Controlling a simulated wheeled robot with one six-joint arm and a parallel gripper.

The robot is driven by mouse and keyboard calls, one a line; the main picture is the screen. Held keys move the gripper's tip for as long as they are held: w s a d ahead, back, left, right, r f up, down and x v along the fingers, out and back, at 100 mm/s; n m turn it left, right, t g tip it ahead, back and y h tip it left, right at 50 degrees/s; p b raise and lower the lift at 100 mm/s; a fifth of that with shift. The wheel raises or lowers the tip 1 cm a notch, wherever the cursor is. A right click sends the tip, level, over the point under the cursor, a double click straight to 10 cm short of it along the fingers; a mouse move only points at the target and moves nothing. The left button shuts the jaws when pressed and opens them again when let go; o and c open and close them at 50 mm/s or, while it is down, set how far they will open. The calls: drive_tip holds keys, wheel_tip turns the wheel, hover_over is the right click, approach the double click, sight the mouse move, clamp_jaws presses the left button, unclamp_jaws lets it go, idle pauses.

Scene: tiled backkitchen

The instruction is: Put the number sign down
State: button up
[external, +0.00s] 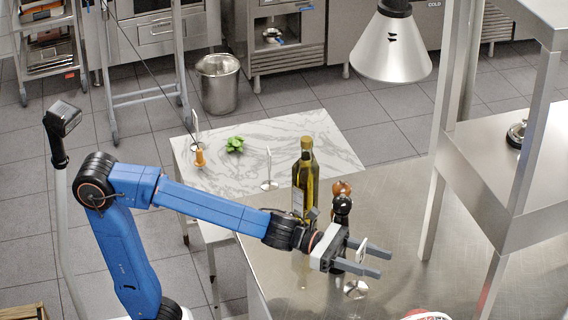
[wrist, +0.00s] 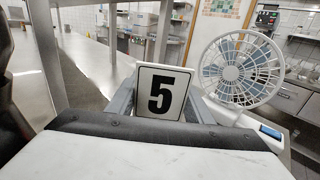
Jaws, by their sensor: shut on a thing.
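The number sign (external: 362,249) is a small upright white plate on a round metal foot (external: 355,289). My gripper (external: 374,263) is shut on it, with a finger on either side, over the steel counter (external: 300,270). I cannot tell whether the foot touches the counter.
An oil bottle (external: 305,185) and a dark pepper mill (external: 342,208) stand close behind my gripper. A steel shelf unit (external: 437,190) rises to the right. A marble-topped table (external: 325,140) holds green herbs (external: 235,145) and another sign stand (external: 268,185). A fan (wrist: 240,70) shows in the wrist view.

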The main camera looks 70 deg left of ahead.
drive_tip(key=shift+w+d+f, duration=0.15)
drive_tip(key=shift+f, duration=0.45)
drive_tip(key=shift+w+d+f, duration=0.15)
drive_tip(key=shift+f, duration=0.4)
drive_tip(key=shift+w+d+f, duration=0.15)
drive_tip(key=shift+f, duration=0.55)
drive_tip(key=o, duration=1.5)
drive_tip(key=shift+c, duration=0.2)
drive_tip(key=v, duration=1.1)
drive_tip(key=shift+o, duration=0.5)
drive_tip(key=shift+s+a, duration=0.35)
drive_tip(key=shift+s, duration=0.05)
